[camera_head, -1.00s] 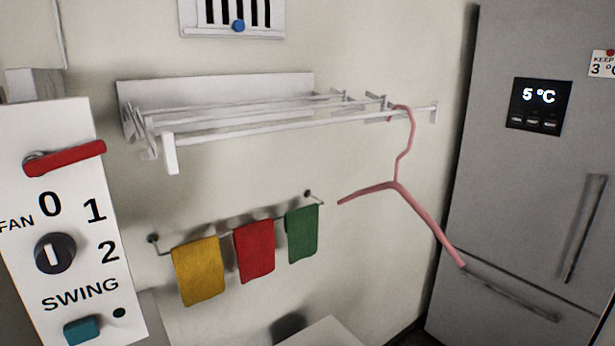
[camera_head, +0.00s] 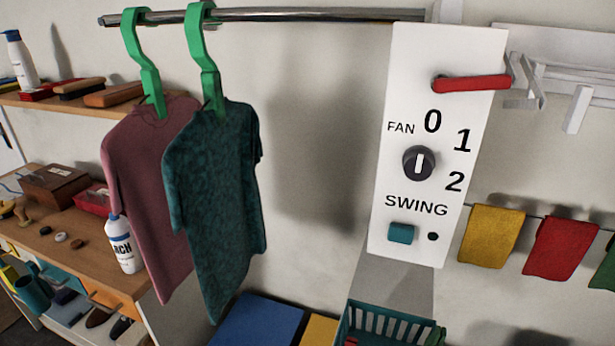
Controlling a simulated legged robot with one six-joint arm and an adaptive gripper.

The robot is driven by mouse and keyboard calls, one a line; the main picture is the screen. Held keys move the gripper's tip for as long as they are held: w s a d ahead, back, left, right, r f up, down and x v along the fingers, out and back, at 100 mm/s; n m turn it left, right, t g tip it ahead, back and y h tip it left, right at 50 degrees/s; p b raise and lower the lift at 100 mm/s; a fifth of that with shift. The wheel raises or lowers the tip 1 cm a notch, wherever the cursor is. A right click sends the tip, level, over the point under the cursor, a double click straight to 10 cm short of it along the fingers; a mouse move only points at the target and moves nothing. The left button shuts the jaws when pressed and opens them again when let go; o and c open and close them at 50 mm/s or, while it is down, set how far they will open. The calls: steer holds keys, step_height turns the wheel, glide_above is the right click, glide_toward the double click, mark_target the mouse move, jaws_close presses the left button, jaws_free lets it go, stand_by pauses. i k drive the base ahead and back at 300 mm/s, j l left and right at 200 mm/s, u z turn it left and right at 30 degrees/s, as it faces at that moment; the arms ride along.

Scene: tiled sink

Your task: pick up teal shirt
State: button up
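The teal shirt (camera_head: 215,190) hangs on a green hanger (camera_head: 205,60) from a metal rail (camera_head: 300,15) in the left half of the head view. It has a dark mottled pattern and hangs in front of a pink shirt (camera_head: 145,180), partly covering it. The pink shirt hangs on a second green hanger (camera_head: 137,60) to the left. My gripper is not in the head view, so its place relative to the shirt cannot be told.
A white fan panel (camera_head: 435,130) with a red lever (camera_head: 472,83) stands right of the shirts. A wooden table (camera_head: 75,230) with a white bottle (camera_head: 122,245) is at left. A teal basket (camera_head: 385,325) and a blue surface (camera_head: 255,322) are below. Bare wall lies between shirts and panel.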

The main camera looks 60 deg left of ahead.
mark_target(210, 182)
steer(key=u, duration=2.9)
steer(key=i+j+z, duration=0.15)
steer(key=z, duration=0.35)
steer(key=i+j+z, duration=0.1)
steer(key=j+z, duration=0.2)
steer(key=z, duration=0.15)
steer(key=j+z, duration=0.25)
steer(key=z, duration=0.25)
steer(key=i, duration=0.05)
